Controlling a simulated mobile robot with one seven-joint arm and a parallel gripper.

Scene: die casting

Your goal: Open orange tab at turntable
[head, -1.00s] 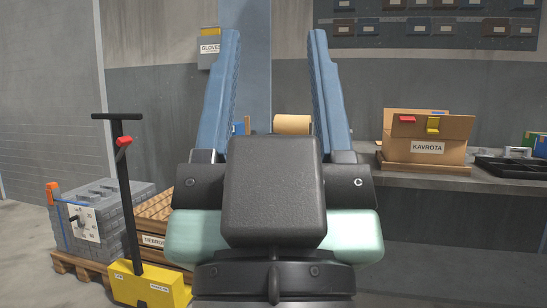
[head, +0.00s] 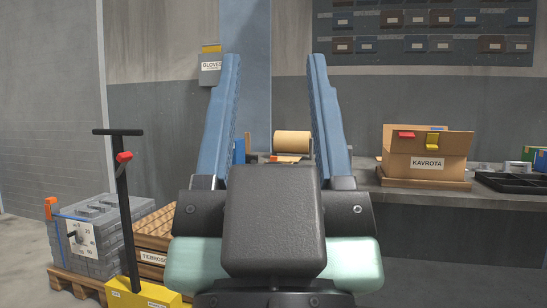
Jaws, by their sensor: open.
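My gripper (head: 272,75) stands upright in front of the camera, its two blue fingers wide apart and nothing between them. Its dark body hides the middle of the bench. An orange piece (head: 51,208) sits at the left edge of a strapped stack of grey ingots (head: 90,240), at the far left and well away from my gripper. I cannot tell whether it is the orange tab. No turntable can be made out.
A yellow pallet truck (head: 150,294) with a tall black handle stands at left, by a wooden crate (head: 155,259). A brown roll (head: 292,142) shows behind my fingers. A black tray (head: 512,182) lies on the bench (head: 410,196) at right. Floor is open at far left.

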